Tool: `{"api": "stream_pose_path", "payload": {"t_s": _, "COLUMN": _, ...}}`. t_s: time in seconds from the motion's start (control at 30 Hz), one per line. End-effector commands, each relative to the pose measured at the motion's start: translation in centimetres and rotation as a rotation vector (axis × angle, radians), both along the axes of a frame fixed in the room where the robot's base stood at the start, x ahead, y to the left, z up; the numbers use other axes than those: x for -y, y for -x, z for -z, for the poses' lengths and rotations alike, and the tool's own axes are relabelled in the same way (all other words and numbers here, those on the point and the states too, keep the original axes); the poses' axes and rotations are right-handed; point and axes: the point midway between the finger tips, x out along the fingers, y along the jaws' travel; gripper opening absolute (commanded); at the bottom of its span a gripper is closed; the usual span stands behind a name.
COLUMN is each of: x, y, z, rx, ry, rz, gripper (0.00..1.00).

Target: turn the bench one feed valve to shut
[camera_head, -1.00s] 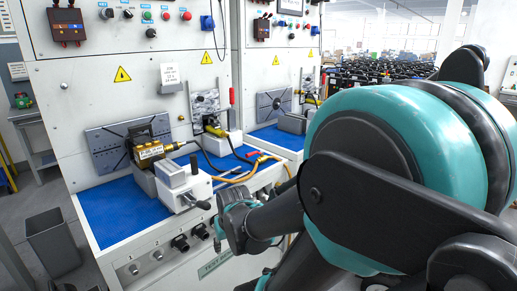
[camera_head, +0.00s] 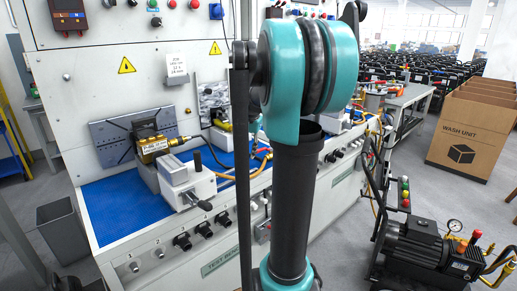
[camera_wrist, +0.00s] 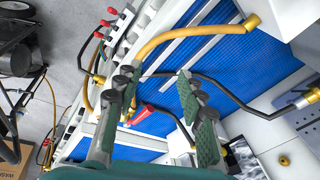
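Bench one (camera_head: 75,150) is a white test bench with a blue mat (camera_head: 112,208), brass part, clamp and hoses in the head view. Its front has several dark knobs (camera_head: 182,241). I cannot tell for sure which part is the feed valve. In the wrist view a red handle (camera_wrist: 142,115) shows between my fingers, beyond them, near the hoses. My gripper (camera_wrist: 155,83) is open and empty in the wrist view, over the blue mat and the yellow hose (camera_wrist: 178,37). In the head view my arm hides the gripper and part of the bench.
Hoses cross the mat close to the fingers. More red handles (camera_wrist: 105,22) line the bench edge. A pump unit (camera_head: 420,250) and a wash unit carton (camera_head: 470,130) stand at the right. A bin (camera_head: 62,235) stands at the left.

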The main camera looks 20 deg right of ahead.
Motion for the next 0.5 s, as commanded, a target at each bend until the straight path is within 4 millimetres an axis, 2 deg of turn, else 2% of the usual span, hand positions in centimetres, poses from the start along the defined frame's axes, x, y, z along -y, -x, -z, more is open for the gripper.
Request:
{"api": "stream_pose_path", "payload": {"t_s": 0.03, "x": 2.0, "y": -2.3, "z": -1.9, "rx": -0.012, "ry": -0.021, "rz": 0.073, "gripper": 0.4}}
{"api": "stream_pose_path", "payload": {"t_s": 0.1, "x": 4.4, "y": -4.6, "z": -4.2, "rx": -0.03, "ry": -0.053, "rz": 0.175, "gripper": 0.4}}
{"api": "stream_pose_path", "payload": {"t_s": 0.2, "x": 7.3, "y": -7.1, "z": -6.9, "rx": -0.052, "ry": -0.092, "rz": 0.297, "gripper": 0.4}}
{"api": "stream_pose_path", "payload": {"t_s": 0.33, "x": 9.9, "y": -8.9, "z": -9.2, "rx": -0.071, "ry": -0.126, "rz": 0.407, "gripper": 0.4}}
{"api": "stream_pose_path", "payload": {"t_s": 0.5, "x": 11.2, "y": -9.6, "z": -10.1, "rx": -0.082, "ry": -0.144, "rz": 0.464, "gripper": 0.4}}
